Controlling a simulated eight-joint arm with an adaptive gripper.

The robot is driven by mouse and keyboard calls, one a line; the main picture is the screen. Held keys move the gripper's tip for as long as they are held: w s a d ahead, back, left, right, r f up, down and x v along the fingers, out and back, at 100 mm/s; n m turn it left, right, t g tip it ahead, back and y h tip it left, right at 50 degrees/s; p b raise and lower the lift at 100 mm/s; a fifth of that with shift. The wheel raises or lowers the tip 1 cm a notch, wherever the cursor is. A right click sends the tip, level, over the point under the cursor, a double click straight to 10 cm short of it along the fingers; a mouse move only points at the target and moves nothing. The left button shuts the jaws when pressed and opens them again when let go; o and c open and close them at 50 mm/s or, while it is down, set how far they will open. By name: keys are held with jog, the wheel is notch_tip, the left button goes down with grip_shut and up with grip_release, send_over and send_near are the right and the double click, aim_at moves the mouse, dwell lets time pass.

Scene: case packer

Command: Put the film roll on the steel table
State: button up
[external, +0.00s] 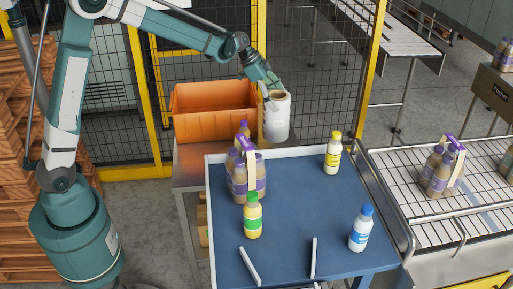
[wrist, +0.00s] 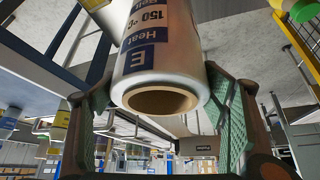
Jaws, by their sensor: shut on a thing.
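The film roll (external: 277,118) is a white cylinder with a brown cardboard core. My gripper (external: 270,92) is shut on it and holds it in the air, near the back edge of the blue-topped table and right of the orange crate. In the wrist view the roll (wrist: 165,45) sits between the two green-padded fingers of my gripper (wrist: 165,100), with blue label print and its open core end showing. A low table (external: 190,176) with a bare metal-looking top stands under the orange crate, left of the blue-topped table; I take it as the steel table.
The orange crate (external: 205,130) fills the back of the low table. The blue-topped table (external: 300,205) carries a bottle pack (external: 240,180), a green-capped bottle (external: 253,217), a yellow-capped bottle (external: 333,155) and a blue-capped bottle (external: 361,228). A conveyor (external: 410,200) lies right. Mesh fencing stands behind.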

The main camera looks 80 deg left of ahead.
jog(key=shift+f, duration=1.3)
jog(key=shift+f, duration=2.1)
jog(key=o, duration=1.7)
jog(key=shift+o, duration=0.2)
jog(key=v, duration=1.2)
jog(key=shift+d, duration=0.15)
